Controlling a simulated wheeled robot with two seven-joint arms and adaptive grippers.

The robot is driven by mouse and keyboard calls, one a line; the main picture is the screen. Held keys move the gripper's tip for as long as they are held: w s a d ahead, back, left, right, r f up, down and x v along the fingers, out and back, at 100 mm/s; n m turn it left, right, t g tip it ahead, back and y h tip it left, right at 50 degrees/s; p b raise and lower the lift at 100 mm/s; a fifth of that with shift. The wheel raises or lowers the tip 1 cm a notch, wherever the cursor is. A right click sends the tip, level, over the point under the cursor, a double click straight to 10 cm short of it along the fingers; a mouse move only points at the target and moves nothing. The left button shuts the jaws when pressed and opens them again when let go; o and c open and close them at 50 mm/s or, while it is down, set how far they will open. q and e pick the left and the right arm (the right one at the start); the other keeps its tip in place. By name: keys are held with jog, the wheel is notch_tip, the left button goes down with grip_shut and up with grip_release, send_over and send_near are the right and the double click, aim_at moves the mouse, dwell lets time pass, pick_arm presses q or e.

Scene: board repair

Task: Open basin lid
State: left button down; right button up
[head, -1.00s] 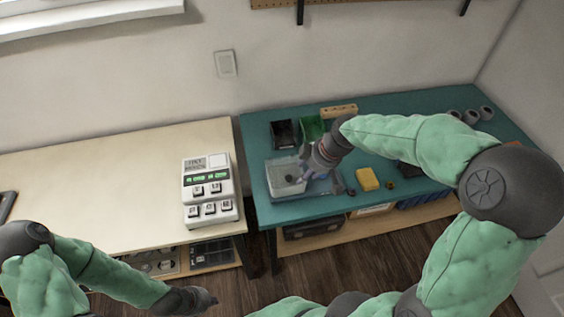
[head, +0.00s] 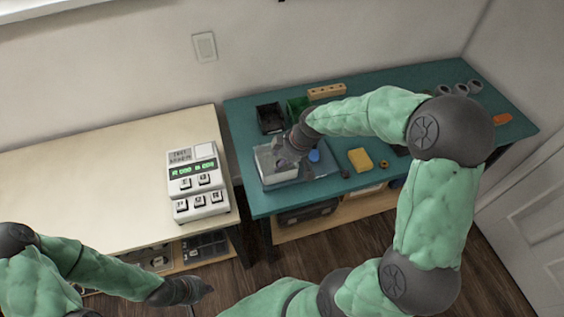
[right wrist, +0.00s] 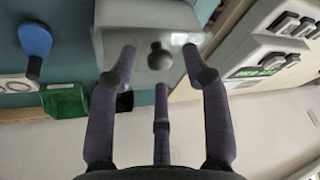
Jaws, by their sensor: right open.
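The basin (head: 266,174) is a pale grey box near the left end of the teal bench. In the right wrist view, its light grey lid (right wrist: 130,30) lies flat with a dark round knob (right wrist: 159,58) on top. My right gripper (head: 284,158) is over the basin and hides the knob in the head view. In the right wrist view its three fingers (right wrist: 160,70) are spread around the knob, with gaps between them and it. My left gripper (head: 200,290) hangs low over the floor, in front of the pale table. Whether its fingers are open cannot be made out.
A blue paddle-shaped tool (right wrist: 35,42) lies beside the basin. A black bin (head: 270,118) and a green bin (head: 297,107) stand behind it. A yellow block (head: 360,160) lies to the right. A white panel device (head: 197,182) sits on the pale table (head: 90,175).

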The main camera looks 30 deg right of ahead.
jog(key=shift+w+a+f, duration=0.1)
jog(key=shift+f, duration=0.2)
grip_shut()
jog(key=shift+r, duration=0.1)
